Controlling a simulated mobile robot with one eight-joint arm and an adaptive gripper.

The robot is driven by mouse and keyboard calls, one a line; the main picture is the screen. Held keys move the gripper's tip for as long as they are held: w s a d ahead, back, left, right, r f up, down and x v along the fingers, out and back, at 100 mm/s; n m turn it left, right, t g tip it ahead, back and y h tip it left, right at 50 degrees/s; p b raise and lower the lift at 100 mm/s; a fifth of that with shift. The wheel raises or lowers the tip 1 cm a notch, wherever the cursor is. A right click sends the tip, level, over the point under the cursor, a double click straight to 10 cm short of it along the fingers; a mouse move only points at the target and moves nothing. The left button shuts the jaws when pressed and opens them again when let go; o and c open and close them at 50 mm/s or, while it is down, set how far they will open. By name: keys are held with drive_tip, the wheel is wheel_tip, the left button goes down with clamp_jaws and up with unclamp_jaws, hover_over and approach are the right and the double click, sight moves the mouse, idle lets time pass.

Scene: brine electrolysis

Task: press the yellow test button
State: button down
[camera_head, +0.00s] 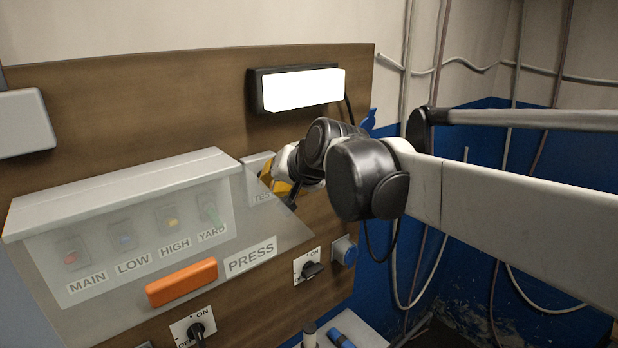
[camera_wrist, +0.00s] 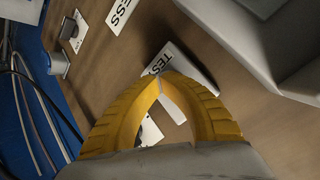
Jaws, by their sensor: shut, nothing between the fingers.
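The TEST plate (camera_head: 258,163) is a small white plate on the brown board, just right of the clear-covered button box. Its lettering also shows in the wrist view (camera_wrist: 157,66), right at the fingertips. My gripper (camera_head: 267,178) has yellow fingers that are shut and empty, with tips at or just in front of this plate. In the wrist view the fingertips (camera_wrist: 161,80) meet over the plate. The yellow test button itself is not visible; the fingers cover that area. I cannot tell whether the tips touch it.
Left stands the button box (camera_head: 120,190) with MAIN, LOW, HIGH and YARD buttons behind a clear cover. An orange bar (camera_head: 181,282) and PRESS label (camera_head: 251,257) sit below. A lit lamp (camera_head: 303,88) is above.

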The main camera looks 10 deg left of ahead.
idle(0.6)
drive_tip(key=shift+s+d, duration=0.55)
drive_tip(key=shift+d, duration=0.1)
drive_tip(key=shift+s+d, duration=1.65)
drive_tip(key=shift+d, duration=0.2)
